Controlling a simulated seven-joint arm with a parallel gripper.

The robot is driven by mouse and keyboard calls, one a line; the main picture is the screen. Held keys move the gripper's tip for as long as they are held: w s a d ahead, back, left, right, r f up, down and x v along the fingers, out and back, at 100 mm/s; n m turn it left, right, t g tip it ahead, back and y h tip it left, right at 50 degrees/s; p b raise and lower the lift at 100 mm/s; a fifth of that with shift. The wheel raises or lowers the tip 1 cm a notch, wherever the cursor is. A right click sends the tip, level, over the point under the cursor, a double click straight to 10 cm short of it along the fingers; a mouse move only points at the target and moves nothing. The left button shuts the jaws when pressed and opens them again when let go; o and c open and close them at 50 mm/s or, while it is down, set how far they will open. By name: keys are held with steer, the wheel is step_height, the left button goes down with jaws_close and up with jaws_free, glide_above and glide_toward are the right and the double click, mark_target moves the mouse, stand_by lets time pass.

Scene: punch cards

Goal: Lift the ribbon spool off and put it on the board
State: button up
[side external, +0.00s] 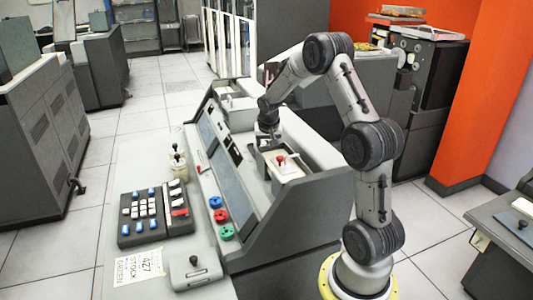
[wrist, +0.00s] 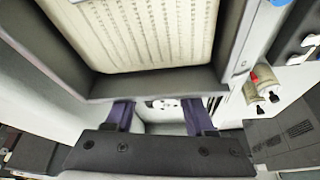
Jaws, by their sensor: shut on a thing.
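My gripper (side external: 270,141) is down at the dark recess in the top of the grey console. In the wrist view its two dark blue fingers (wrist: 157,108) stand apart around a pale piece with dark holes (wrist: 166,103), and it is shut on this piece. The piece may be the ribbon spool, but only part of it shows. In the side view the fingers and console hide it. Round blue, red (side external: 221,215) and green (side external: 227,232) pieces sit on the console's front ledge. I cannot tell which surface is the board.
A white box with a red knob (side external: 281,160) stands close in front of my gripper. A dark keypad (side external: 133,231), two small levers (side external: 177,160) and a paper sign (side external: 139,268) are on the desk.

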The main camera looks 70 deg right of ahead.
step_height(320, 180, up, 14)
stand_by(1.1)
stand_by(0.4)
steer(key=n+t+y, duration=0.2)
steer(key=n+y, duration=0.1)
steer(key=n, duration=0.6)
glide_above(196, 241)
steer(key=s, duration=0.2)
step_height(196, 241, down, 22)
steer(key=f, duration=1)
steer(key=shift+w+a, duration=0.25)
steer(key=shift+f, duration=0.2)
